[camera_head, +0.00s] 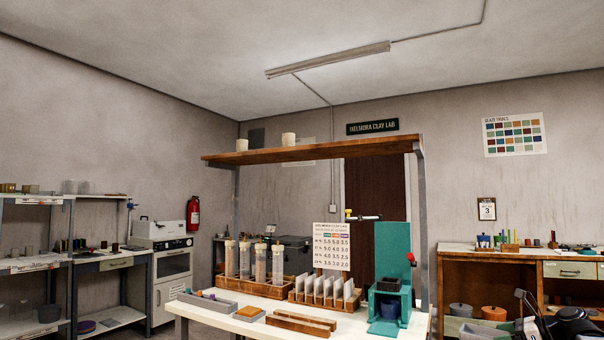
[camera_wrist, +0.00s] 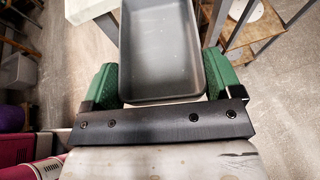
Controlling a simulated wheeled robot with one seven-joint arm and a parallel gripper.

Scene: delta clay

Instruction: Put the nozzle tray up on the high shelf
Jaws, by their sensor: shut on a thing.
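The nozzle tray (camera_wrist: 160,90), a grey, rectangular, open-topped tray, is between the green fingers of my gripper (camera_wrist: 157,78) in the wrist view. The gripper is shut on it. The tray's inside looks empty, and its far end runs out of the picture. The high shelf (camera_head: 330,151) is a long brown board on metal posts above the workbench in the head view. Two small pale cups (camera_head: 288,139) (camera_head: 242,145) stand on its left half; its right half looks bare.
The workbench (camera_head: 350,325) under the shelf carries a rack of clear tubes (camera_head: 262,262), a rack of pale tiles (camera_head: 325,290), a green press (camera_head: 392,275) and a grey long tray (camera_head: 207,304). Dark parts of my arm (camera_head: 572,322) show at lower right.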

